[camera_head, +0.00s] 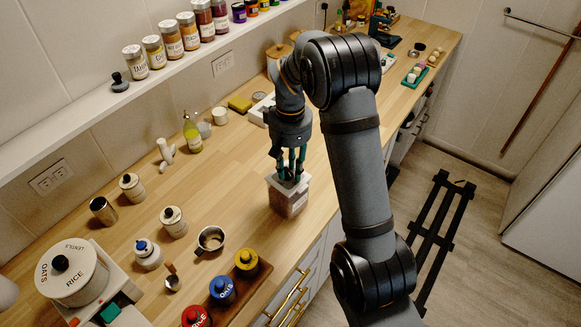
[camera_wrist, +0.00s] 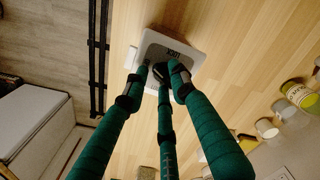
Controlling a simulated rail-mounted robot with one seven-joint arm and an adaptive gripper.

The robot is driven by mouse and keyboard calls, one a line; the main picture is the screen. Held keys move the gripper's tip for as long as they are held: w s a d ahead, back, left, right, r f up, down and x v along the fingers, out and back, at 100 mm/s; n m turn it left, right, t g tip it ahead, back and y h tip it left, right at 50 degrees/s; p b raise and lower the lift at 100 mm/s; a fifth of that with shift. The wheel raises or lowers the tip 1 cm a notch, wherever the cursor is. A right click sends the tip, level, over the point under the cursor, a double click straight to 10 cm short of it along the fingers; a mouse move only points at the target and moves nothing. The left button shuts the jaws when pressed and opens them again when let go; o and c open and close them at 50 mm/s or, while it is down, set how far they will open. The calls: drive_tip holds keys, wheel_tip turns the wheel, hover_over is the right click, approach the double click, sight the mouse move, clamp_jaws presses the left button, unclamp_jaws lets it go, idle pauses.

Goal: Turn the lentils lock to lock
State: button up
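A clear, squarish container (camera_head: 288,204) with reddish-brown contents and a pale lid stands near the front edge of the counter. In the wrist view its lid (camera_wrist: 152,41) carries the word LOCK, and a dark knob sits at its middle. I cannot read a lentils label on it. My gripper (camera_head: 290,175) points down over this lid. Its green fingers (camera_wrist: 160,80) converge around the dark knob, which they partly hide. Whether they press on it is unclear. The knob's pointing direction is hidden.
Red, blue (camera_head: 222,289) and yellow (camera_head: 246,262) jars sit on a wooden board. A metal cup (camera_head: 210,240) stands left of the container. Spice jars (camera_head: 172,40) line the shelf.

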clamp_jaws()
drive_tip(key=shift+m+b, duration=0.3)
drive_tip(key=shift+f+m+b, duration=0.15)
drive_tip(key=shift+m+b, duration=0.65)
drive_tip(key=shift+m, duration=0.1)
drive_tip(key=m+b, duration=0.2)
drive_tip(key=m, duration=0.1)
drive_tip(key=shift+s+a+m, duration=0.1)
drive_tip(key=shift+a+m, duration=0.05)
drive_tip(key=shift+m, duration=0.25)
drive_tip(key=m+b, duration=0.2)
drive_tip(key=m, duration=0.2)
drive_tip(key=shift+s+a+b, duration=0.1)
drive_tip(key=shift+b, duration=0.25)
drive_tip(key=shift+m+b, duration=0.6)
drive_tip(key=shift+m, duration=0.8)
drive_tip(key=shift+a+r, duration=0.1)
drive_tip(key=shift+r, duration=0.1)
